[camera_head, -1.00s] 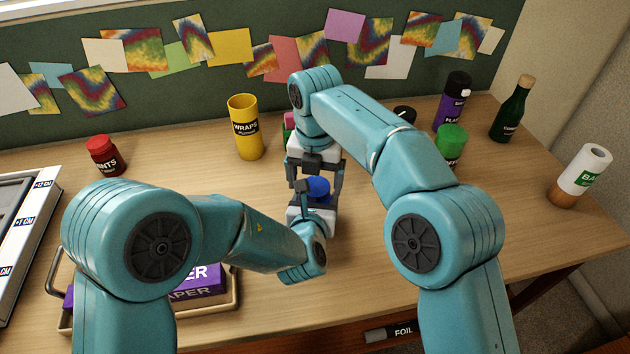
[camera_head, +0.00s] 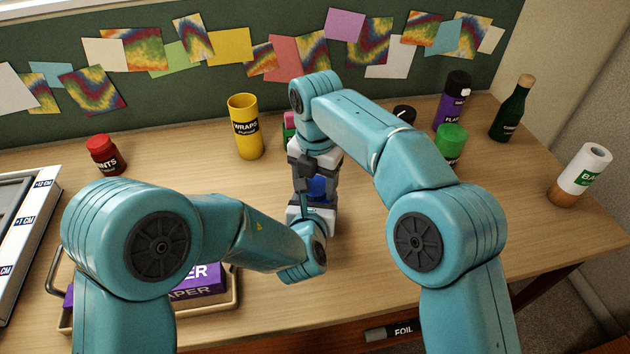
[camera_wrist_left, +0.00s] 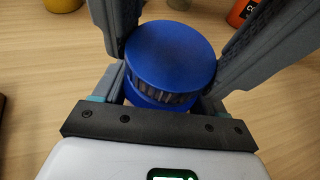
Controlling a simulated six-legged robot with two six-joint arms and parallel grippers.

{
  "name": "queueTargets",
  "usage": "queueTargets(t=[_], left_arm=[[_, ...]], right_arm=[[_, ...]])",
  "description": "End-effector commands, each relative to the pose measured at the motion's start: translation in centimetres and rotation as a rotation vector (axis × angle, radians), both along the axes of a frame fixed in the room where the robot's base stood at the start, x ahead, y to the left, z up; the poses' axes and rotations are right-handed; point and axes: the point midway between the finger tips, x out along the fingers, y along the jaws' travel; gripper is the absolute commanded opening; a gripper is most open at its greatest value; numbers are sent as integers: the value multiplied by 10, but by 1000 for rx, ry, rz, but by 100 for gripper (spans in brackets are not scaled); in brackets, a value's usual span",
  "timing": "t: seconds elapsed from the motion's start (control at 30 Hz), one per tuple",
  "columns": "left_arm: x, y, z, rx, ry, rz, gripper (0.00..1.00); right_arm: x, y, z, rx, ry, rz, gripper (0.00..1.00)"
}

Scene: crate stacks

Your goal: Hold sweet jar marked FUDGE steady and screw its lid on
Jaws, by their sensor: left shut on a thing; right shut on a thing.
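The sweet jar is mostly hidden between my two grippers at the middle of the table. Its round blue lid (camera_wrist_left: 168,52), with a ribbed side, shows in the left wrist view, and a patch of blue (camera_head: 318,188) shows in the head view. A bit of the jar (camera_wrist_left: 150,100) shows under the lid. My left gripper (camera_head: 314,209) is shut on the jar low down. My right gripper (camera_head: 315,176) comes from above and is shut on the lid. The lid sits over the jar; how tight it is I cannot tell. No FUDGE marking is readable.
A yellow WRAPS canister (camera_head: 246,130) stands behind and to the left. A red-lidded jar (camera_head: 105,158) is far left. A green-topped container (camera_head: 450,145), purple bottle (camera_head: 450,105) and green bottle (camera_head: 510,112) stand right. A tray (camera_head: 235,300) lies front left.

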Motion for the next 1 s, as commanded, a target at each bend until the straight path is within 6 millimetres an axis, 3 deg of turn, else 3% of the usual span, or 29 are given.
queueTargets(t=[0.3, 0.33, 0.4, 0.73, 1.0], left_arm=[[-1, -2, 1, 2, -1, -7, 0], [-1, -2, 1, 2, -1, -7, 0], [-1, -2, 0, 2, -1, -7, 0], [0, -1, 1, 1, -2, -3, 0], [0, -1, 1, 0, -2, -2, 0]], right_arm=[[0, 2, 0, 6, -3, -54, 27], [0, 2, 1, 6, -3, -54, 67], [0, 2, 0, 6, -3, -54, 89], [0, 1, 3, 4, -1, -54, 89], [0, 1, 38, 4, -4, -53, 89]])
